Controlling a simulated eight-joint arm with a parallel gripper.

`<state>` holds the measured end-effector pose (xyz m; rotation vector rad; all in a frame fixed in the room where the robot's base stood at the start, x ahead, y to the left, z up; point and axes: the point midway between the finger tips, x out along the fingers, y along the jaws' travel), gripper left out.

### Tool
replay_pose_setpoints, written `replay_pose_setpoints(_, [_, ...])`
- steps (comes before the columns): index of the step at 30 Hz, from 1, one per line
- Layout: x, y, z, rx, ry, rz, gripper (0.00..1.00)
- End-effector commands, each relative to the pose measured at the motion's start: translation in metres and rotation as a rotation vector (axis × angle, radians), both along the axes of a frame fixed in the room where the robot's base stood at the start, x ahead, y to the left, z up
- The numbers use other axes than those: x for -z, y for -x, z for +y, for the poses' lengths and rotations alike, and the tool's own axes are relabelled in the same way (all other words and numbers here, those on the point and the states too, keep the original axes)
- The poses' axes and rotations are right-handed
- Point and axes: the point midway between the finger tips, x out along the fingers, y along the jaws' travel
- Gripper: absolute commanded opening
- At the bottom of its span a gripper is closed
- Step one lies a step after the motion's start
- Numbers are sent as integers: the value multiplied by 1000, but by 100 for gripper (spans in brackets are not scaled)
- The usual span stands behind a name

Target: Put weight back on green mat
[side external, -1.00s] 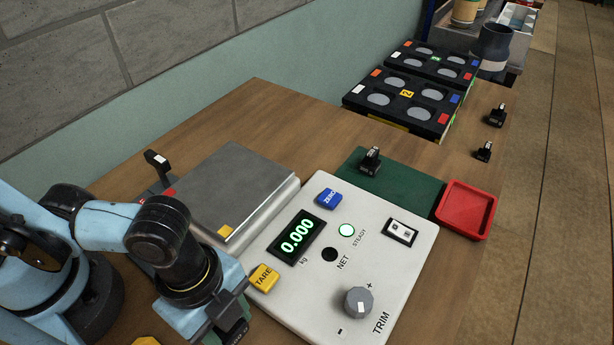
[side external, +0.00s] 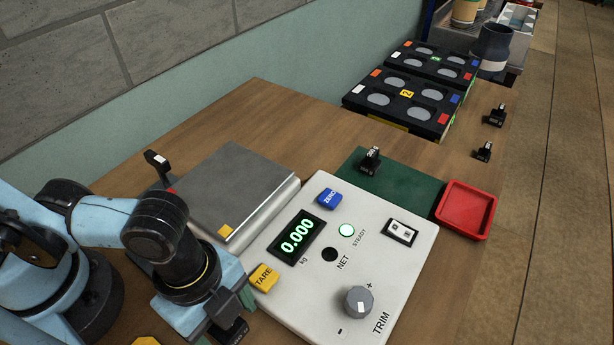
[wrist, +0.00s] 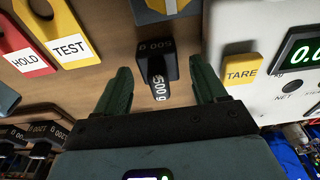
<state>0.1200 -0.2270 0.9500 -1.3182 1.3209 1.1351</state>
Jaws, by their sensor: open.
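A black weight marked 500 g (wrist: 156,66) stands on the wooden table, near the scale's TARE corner. In the wrist view my gripper (wrist: 160,84) is open, its two green fingers on either side of the weight with gaps showing. In the side view my gripper (side external: 232,312) is at the bottom left, mostly hidden by my arm, with a dark block at its tip. The green mat (side external: 412,190) lies behind the control panel. Another small black weight (side external: 370,160) stands near its left end.
A red tray (side external: 466,209) adjoins the mat. Two black weights (side external: 497,115) (side external: 484,151) stand behind it. Red HOLD (wrist: 22,50) and yellow TEST tags (wrist: 66,40) lie near my gripper.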

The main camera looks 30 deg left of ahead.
Motion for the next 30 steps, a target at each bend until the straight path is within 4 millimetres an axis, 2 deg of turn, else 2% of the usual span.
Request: replay_pose_setpoints(30, [-98, 0, 15, -1, 0, 1, 71])
